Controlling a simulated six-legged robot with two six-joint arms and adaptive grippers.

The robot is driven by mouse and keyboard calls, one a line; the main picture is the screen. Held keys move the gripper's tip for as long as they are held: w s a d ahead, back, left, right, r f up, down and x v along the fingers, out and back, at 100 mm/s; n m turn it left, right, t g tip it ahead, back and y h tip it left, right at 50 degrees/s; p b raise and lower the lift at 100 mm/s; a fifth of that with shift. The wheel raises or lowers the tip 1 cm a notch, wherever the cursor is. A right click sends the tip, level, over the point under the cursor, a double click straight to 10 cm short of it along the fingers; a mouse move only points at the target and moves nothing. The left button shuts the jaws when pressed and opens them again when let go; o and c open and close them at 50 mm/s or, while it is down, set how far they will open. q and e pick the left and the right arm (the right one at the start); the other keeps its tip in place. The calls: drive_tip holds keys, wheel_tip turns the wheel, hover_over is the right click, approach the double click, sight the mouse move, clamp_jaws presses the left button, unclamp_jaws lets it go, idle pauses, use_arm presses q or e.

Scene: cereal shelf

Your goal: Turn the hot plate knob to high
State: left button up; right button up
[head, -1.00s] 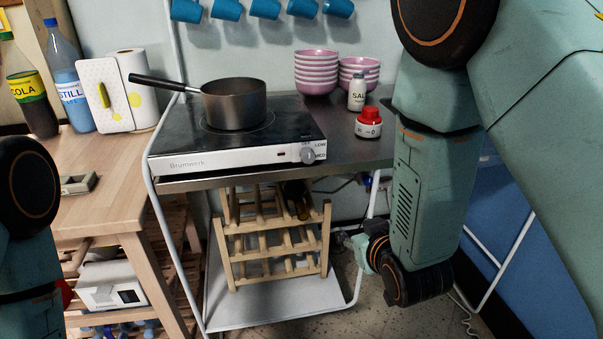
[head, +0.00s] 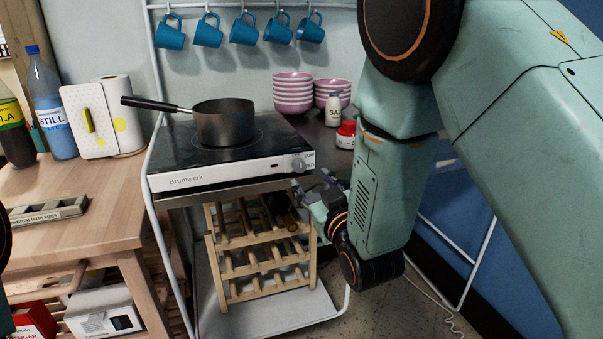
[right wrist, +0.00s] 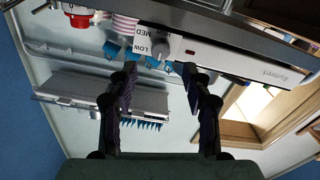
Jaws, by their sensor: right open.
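The hot plate (head: 200,180) is a black-topped unit with a pale front panel, standing on a metal cart. Its round grey knob (head: 298,164) is at the panel's right end, beside small labels. In the right wrist view the panel appears upside down, with LOW, MED and HIGH lettering around the knob (right wrist: 155,61). My right gripper (head: 312,190) is just below and in front of the knob, open. In the right wrist view its fingers (right wrist: 160,78) are spread, with the knob beyond the gap between their tips. I cannot tell the knob's exact setting. My left gripper is out of view.
A dark saucepan (head: 224,127) sits on the hot plate, its handle pointing left. Pink bowls (head: 293,95), a salt shaker (head: 333,112) and a red-topped container (head: 346,135) stand at right. A wooden bottle rack (head: 262,262) is below. Blue mugs (head: 243,31) hang above.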

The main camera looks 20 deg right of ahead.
sight(301, 168)
drive_tip(key=w, duration=0.5)
drive_tip(key=shift+w+a+b, duration=0.1)
drive_tip(key=shift+a+b, duration=0.1)
drive_tip(key=shift+b, duration=0.2)
drive_tip(key=shift+w+d, duration=0.2)
drive_tip(key=shift+w, duration=0.35)
drive_tip(key=shift+a, duration=0.2)
drive_tip(key=shift+c, duration=0.4)
drive_tip(key=shift+d, duration=0.15)
drive_tip(key=c, duration=0.5)
clamp_jaws()
